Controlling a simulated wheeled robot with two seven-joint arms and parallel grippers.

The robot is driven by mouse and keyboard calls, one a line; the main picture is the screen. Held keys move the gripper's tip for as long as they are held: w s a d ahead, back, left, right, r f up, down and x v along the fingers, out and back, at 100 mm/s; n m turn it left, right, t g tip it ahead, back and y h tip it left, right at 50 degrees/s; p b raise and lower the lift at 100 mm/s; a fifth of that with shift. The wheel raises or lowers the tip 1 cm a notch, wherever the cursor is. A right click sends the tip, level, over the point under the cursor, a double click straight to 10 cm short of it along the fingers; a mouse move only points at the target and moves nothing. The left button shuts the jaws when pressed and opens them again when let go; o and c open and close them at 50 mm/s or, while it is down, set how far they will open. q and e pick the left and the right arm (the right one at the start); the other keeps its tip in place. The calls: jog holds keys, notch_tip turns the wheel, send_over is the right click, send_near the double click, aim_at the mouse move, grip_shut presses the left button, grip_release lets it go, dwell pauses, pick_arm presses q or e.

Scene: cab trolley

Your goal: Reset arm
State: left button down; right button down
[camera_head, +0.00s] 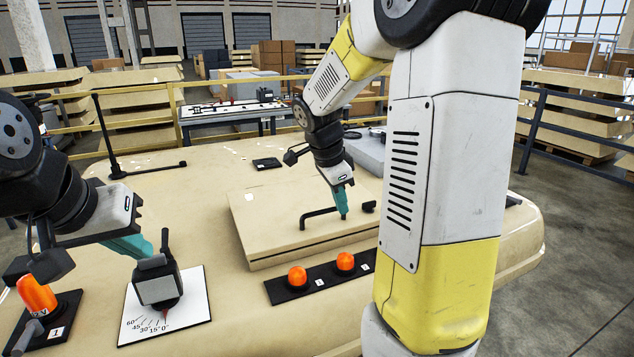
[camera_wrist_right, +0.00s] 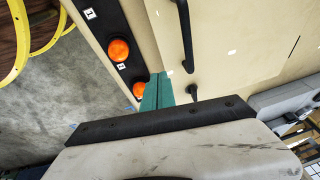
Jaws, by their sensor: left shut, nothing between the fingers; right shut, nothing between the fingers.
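My left gripper (camera_head: 140,248) has teal fingers and is shut and empty. Its tips are close to a dark lever device (camera_head: 158,282) on a white angle card (camera_head: 190,312); I cannot tell whether they touch. My right gripper (camera_head: 343,212) is shut and empty, pointing down near a black bar handle (camera_head: 325,213) on the raised beige panel (camera_head: 255,222). In the right wrist view, its teal fingers (camera_wrist_right: 157,92) lie together, between the handle (camera_wrist_right: 185,35) and the orange domes. I cannot tell whether they touch the handle.
Two orange domes (camera_head: 297,276) (camera_head: 345,262) sit on a black strip in front of the panel. A larger orange lamp (camera_head: 37,294) with a lever stands at the lower left. A black L-shaped bar (camera_head: 150,171) rises at the back left. The beige top between is clear.

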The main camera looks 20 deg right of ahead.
jog(key=s+v, duration=0.1)
jog(key=v, duration=0.6)
jog(key=s+a+n+t+y, duration=0.2)
jog(key=s+a+n, duration=0.2)
jog(key=s+n, duration=0.4)
jog(key=s+a+r+n+t+y, duration=0.1)
jog(key=s+a+n+t+y, duration=0.1)
jog(key=s+n, duration=0.5)
jog(key=a+n+y, duration=0.1)
jog(key=a+n, duration=0.1)
jog(key=shift+s+r+n+t, duration=0.3)
jog(key=shift+s+n, duration=0.1)
jog(key=shift+d, duration=0.15)
